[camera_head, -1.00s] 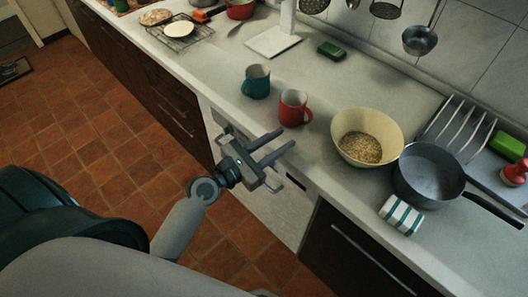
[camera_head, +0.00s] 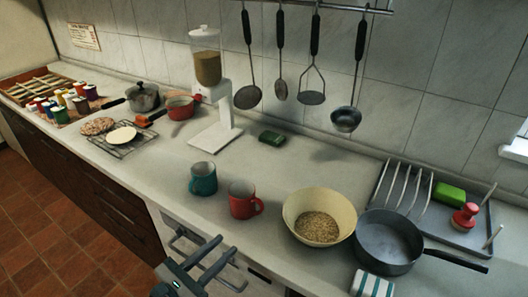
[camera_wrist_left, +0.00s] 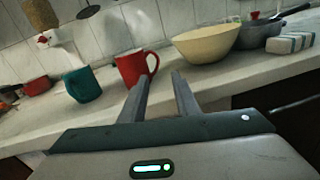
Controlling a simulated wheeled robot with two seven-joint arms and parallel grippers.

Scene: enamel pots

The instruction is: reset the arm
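My left gripper (camera_head: 208,254) is in front of the counter's front edge, below the mugs. Its two fingers are apart with nothing between them, and they also show in the left wrist view (camera_wrist_left: 161,85). A red mug (camera_head: 243,200) and a teal mug (camera_head: 203,179) stand upright on the counter beyond it; the fingers point toward the red mug (camera_wrist_left: 136,67) without visibly holding it. My right gripper is not in any view.
Utensils (camera_head: 313,70) hang on the wall. Floor is clear at left.

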